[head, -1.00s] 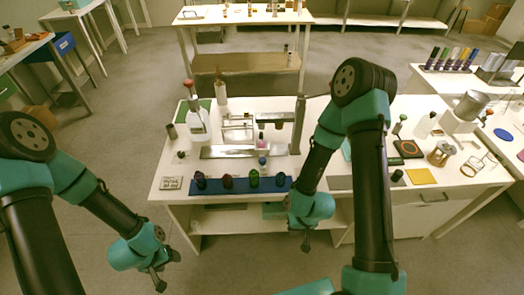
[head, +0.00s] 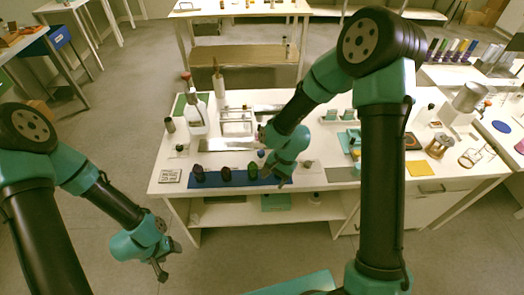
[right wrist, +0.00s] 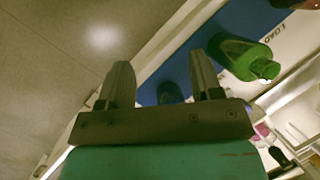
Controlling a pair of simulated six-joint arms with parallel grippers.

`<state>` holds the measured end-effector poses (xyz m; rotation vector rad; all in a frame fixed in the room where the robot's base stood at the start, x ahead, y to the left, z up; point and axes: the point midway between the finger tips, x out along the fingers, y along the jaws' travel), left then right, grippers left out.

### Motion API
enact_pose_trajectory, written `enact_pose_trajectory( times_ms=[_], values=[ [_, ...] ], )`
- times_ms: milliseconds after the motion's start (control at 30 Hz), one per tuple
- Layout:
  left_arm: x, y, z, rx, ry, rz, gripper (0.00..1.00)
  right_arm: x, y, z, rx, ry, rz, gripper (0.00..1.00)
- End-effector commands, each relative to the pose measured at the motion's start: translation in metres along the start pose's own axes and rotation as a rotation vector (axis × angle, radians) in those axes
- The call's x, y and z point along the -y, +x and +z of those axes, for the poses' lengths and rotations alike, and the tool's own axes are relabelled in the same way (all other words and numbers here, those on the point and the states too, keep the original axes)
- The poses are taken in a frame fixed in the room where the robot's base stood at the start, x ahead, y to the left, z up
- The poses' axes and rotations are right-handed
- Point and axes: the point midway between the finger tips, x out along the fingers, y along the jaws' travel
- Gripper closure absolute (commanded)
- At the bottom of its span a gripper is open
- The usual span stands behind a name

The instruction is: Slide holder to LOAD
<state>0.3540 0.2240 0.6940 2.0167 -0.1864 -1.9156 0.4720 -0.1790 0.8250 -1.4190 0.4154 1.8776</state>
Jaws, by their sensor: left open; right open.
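A pale metal rail plate (head: 225,145) lies on the white table behind the blue mat (head: 208,184). I cannot clearly make out the holder; my right arm covers the rail's right end. A LOAD label (right wrist: 272,33) shows upside down beside the mat in the right wrist view. My right gripper (head: 283,182) is open over the mat's right part. In the right wrist view its open fingers (right wrist: 162,80) frame a dark blue bottle (right wrist: 170,93) beyond them, with a green bottle (right wrist: 240,60) just right. My left gripper (head: 162,272) is open and empty, off the table's front left.
Two dark bottles (head: 198,173) (head: 226,174) and the green bottle (head: 252,170) stand on the mat. A white pump bottle (head: 196,118) stands behind the rail's left end. A pink item (right wrist: 262,130) shows in the right wrist view.

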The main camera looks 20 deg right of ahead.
Motion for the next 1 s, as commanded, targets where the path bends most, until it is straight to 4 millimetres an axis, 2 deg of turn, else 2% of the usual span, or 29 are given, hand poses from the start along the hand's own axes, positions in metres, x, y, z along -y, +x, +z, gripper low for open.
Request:
enact_pose_trajectory(
  times_ms=[33, 167, 300, 400, 500, 633, 1000],
  values=[
    [0.0, 0.0, 0.0, 0.0, 0.0, 0.0, 0.41, 0.018, -0.016, -0.003, -0.012, 0.019, 0.01, 0.41],
    [0.0, 0.0, 0.0, 0.0, 0.0, 0.0, 0.41, 0.053, -0.054, -0.016, -0.069, 0.069, 0.059, 0.41],
    [0.0, 0.0, 0.0, 0.0, 0.0, 0.0, 0.41, 0.091, -0.102, -0.032, -0.187, 0.123, 0.107, 0.41],
    [0.0, 0.0, 0.0, 0.0, 0.0, 0.0, 0.41, 0.112, -0.134, -0.04, -0.277, 0.168, 0.124, 0.41],
    [0.0, 0.0, 0.0, 0.0, 0.0, 0.0, 0.41, 0.125, -0.155, -0.044, -0.338, 0.203, 0.131, 0.41],
    [0.0, 0.0, 0.0, 0.0, 0.0, 0.0, 0.41, 0.129, -0.165, -0.046, -0.367, 0.223, 0.135, 0.41],
    [0.0, 0.0, 0.0, 0.0, 0.0, 0.0, 0.41, 0.128, -0.161, -0.048, -0.365, 0.222, 0.135, 0.41]
  ],
)
